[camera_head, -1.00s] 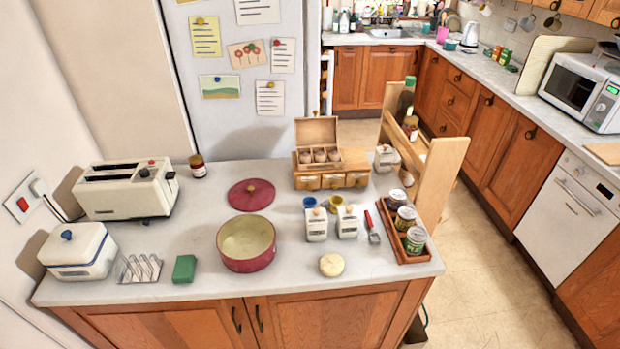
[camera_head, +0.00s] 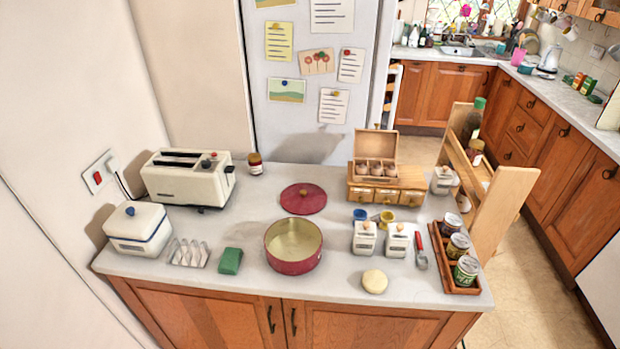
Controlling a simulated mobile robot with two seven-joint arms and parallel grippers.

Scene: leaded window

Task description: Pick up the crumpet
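The crumpet (camera_head: 374,281) is a small, round, pale cream disc. It lies flat on the grey-white counter near its front edge, to the right of the red pot (camera_head: 293,246) and in front of two small white canisters (camera_head: 364,238). Nothing touches it or covers it. Neither of my grippers shows in the head view.
A wooden tray of jars (camera_head: 461,287) stands at the counter's right end, beside a tall wooden rack (camera_head: 497,207). A red-handled tool (camera_head: 419,250) lies near the canisters. A green block (camera_head: 230,261), toast rack (camera_head: 188,253) and toaster (camera_head: 188,181) are on the left. Counter around the crumpet is clear.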

